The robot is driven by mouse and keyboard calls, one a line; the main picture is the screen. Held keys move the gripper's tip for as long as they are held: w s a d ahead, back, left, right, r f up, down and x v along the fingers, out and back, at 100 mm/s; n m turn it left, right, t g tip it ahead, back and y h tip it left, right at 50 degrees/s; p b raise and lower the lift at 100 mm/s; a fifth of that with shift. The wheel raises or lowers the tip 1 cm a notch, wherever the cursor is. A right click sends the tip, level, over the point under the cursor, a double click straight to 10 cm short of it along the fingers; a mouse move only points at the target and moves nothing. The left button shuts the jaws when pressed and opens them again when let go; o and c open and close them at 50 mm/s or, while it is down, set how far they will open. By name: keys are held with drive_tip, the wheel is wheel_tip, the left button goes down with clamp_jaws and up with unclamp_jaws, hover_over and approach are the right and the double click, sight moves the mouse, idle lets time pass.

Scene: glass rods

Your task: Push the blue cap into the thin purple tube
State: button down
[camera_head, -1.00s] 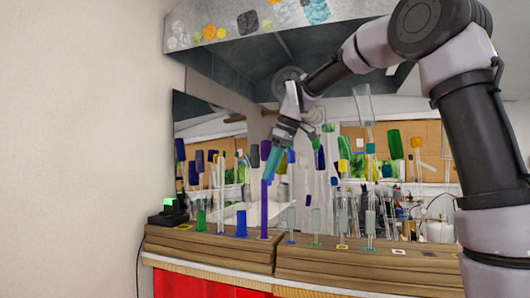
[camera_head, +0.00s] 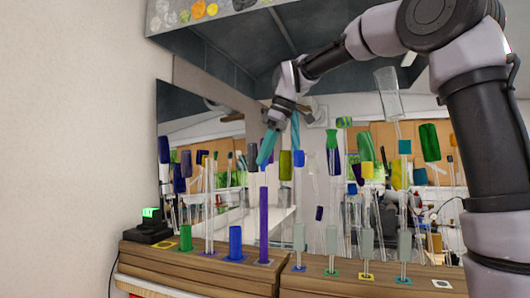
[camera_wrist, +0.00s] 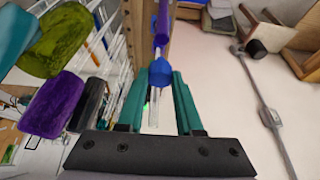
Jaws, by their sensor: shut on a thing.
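The thin purple tube (camera_head: 263,225) stands upright on the wooden base in the head view. Its far part also shows in the wrist view (camera_wrist: 162,24). My gripper (camera_head: 267,150) is above the tube, with its teal fingers pointing down. In the wrist view my gripper (camera_wrist: 160,78) is shut on the blue cap (camera_wrist: 160,72), held between the fingertips. The cap hides part of the purple tube, nearly in line beyond it. In the head view a blue piece (camera_head: 264,166) at the fingertip sits just above the tube's top, with a small gap.
A wide blue tube (camera_head: 235,243) and a green tube (camera_head: 185,238) stand left of the purple tube. Several glass rods and tubes stand to the right, such as a grey one (camera_head: 299,237). A black box with a green light (camera_head: 150,225) sits at the far left.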

drive_tip(key=shift+f, duration=2.35)
drive_tip(key=shift+d, duration=0.15)
drive_tip(key=shift+f, duration=0.55)
drive_tip(key=c, duration=0.8)
unclamp_jaws()
drive_tip(key=shift+c, duration=0.2)
drive_tip(key=v, duration=1.1)
drive_tip(key=shift+s, duration=0.15)
